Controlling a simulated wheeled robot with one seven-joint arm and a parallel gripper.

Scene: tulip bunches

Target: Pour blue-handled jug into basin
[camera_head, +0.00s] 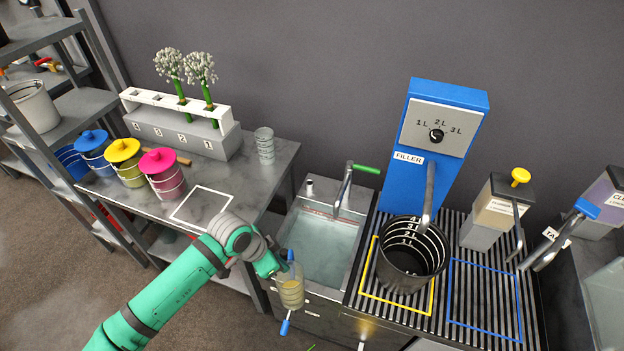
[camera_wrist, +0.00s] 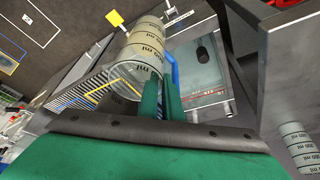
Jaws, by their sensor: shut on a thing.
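The blue-handled jug (camera_head: 291,292) is clear, with a yellowish tint, and hangs in front of the basin's front left edge. It looks roughly upright in the head view. My gripper (camera_head: 279,268) is shut on its handle. In the wrist view the jug (camera_wrist: 146,50) shows ml markings, and its blue handle (camera_wrist: 172,68) is at the green fingers (camera_wrist: 163,95). The basin (camera_head: 322,243) holds pale water and has a tap with a green lever (camera_head: 367,169). It also shows in the wrist view (camera_wrist: 205,65). The jug is outside the basin.
A blue filler (camera_head: 440,125) stands right of the basin, with a dark graduated bucket (camera_head: 411,256) under its spout. The left bench holds lidded pails (camera_head: 163,175), a white flower rack (camera_head: 180,127) and a clear beaker (camera_head: 264,146). A white-outlined square (camera_head: 202,207) is empty.

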